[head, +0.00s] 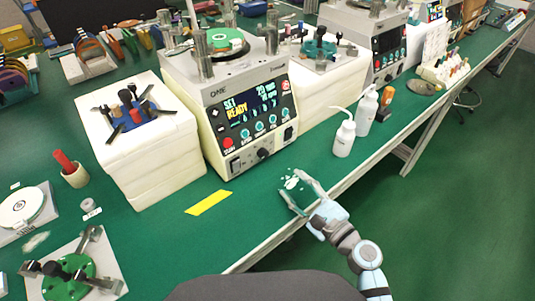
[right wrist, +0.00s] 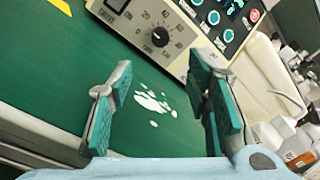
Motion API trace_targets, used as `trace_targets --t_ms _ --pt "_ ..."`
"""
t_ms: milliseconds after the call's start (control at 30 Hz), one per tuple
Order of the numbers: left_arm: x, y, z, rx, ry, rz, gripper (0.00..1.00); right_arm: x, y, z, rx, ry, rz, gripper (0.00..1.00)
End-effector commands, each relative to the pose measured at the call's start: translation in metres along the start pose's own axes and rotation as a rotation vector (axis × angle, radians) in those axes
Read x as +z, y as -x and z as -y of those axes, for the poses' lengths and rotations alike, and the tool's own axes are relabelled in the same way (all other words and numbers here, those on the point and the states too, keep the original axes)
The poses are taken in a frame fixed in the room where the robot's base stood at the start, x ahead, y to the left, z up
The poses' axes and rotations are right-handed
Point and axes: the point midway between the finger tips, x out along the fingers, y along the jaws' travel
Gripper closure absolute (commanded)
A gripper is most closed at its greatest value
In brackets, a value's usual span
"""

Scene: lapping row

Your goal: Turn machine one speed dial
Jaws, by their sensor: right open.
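Machine one (head: 215,93) is a pale box with a lit display reading "SET" and "READY". A black dial (head: 263,153) sits low on its front panel. My right gripper (head: 293,186) is open and empty in front of the machine, over the green bench, apart from the dial. In the right wrist view its two green-padded fingers (right wrist: 160,78) stand wide apart, below the dial. My left gripper is not in view.
White foam blocks (head: 150,165) stand left of the machine. Two white wash bottles (head: 344,138) stand at its right near the bench edge. A yellow strip (head: 208,202) and white specks (right wrist: 152,102) lie on the bench. The bench front is mostly clear.

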Motion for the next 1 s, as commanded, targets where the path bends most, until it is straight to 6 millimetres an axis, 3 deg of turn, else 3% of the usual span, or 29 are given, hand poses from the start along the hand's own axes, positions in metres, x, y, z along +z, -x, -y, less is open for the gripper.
trace_targets --t_ms 200,500,867,1000 --pt "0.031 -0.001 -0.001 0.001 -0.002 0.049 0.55 0.000 -0.054 0.001 -0.002 -0.001 0.001 0.55" --pt "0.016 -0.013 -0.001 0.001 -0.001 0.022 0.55 0.000 -0.111 -0.002 0.001 0.001 0.002 0.55" --pt "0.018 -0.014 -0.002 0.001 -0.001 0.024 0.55 0.001 -0.122 -0.001 0.003 0.002 0.001 0.55" --pt "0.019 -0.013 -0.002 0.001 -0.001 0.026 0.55 0.001 -0.122 -0.001 0.003 0.002 0.001 0.73"
